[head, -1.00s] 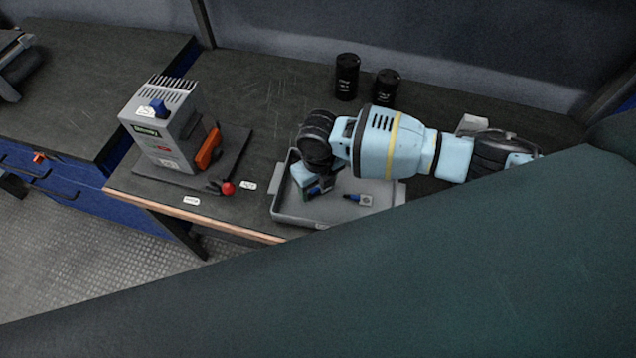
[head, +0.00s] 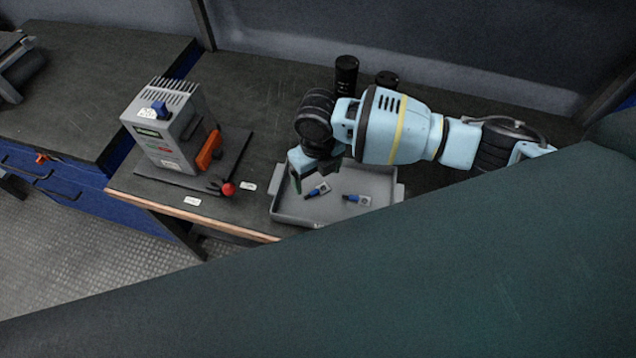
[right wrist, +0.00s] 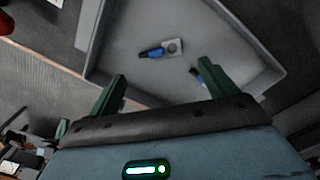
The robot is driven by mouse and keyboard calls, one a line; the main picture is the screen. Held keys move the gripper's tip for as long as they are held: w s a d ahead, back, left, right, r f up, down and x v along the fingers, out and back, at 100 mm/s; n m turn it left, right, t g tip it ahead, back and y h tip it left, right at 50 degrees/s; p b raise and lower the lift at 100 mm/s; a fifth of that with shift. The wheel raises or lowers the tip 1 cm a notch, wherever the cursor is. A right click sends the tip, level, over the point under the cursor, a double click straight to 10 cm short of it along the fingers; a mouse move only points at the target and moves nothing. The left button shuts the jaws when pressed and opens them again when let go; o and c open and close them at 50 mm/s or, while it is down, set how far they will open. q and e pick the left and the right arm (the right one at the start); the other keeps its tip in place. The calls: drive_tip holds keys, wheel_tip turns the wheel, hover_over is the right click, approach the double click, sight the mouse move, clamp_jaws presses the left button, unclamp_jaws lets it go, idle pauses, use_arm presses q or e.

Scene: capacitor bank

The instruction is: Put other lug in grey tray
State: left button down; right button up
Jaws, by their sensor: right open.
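The grey tray (head: 290,216) sits on the dark workbench near its front edge. Two lugs lie apart on its floor, each with a blue sleeve and a pale metal end: one at the left (head: 317,191) and one at the right (head: 357,200). My right gripper (right wrist: 162,85) is open and empty above the tray. My left gripper is not seen.
A grey unit (head: 165,135) with an orange lever (head: 209,149) stands on a dark mat left of the tray. A red knob (head: 228,189) is in front of it. Two black cylinders (head: 346,77) stand behind my right arm. A large dark green surface covers the lower right.

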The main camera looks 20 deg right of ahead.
sight(317, 192)
wheel_tip(317, 192, up, 7)
idle(0.3)
drive_tip(key=shift+f, duration=0.15)
